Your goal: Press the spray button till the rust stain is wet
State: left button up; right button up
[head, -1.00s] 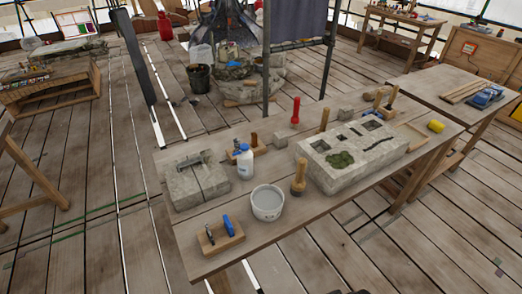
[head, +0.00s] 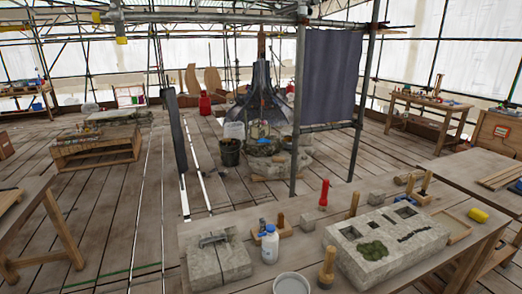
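A white bottle with a blue top (head: 269,246) stands upright on the near wooden workbench (head: 205,285). It looks like the spray bottle, but its button is too small to make out. Left of it is a grey stone block (head: 222,263) with a metal piece (head: 213,240) set in its top. I cannot make out a rust stain on either block. Neither of my grippers is in view.
A white bucket (head: 292,284) and a wooden-handled brush (head: 327,268) stand near the bottle. A red-handled tool (head: 324,194) and a yellow sponge (head: 478,215) are also on the bench. Scaffold poles (head: 365,95) rise behind it. Open plank floor (head: 110,220) lies left.

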aim_at(270, 227)
jog(key=u, duration=1.1)
jog(key=k, duration=0.45)
jog(key=u, duration=0.2)
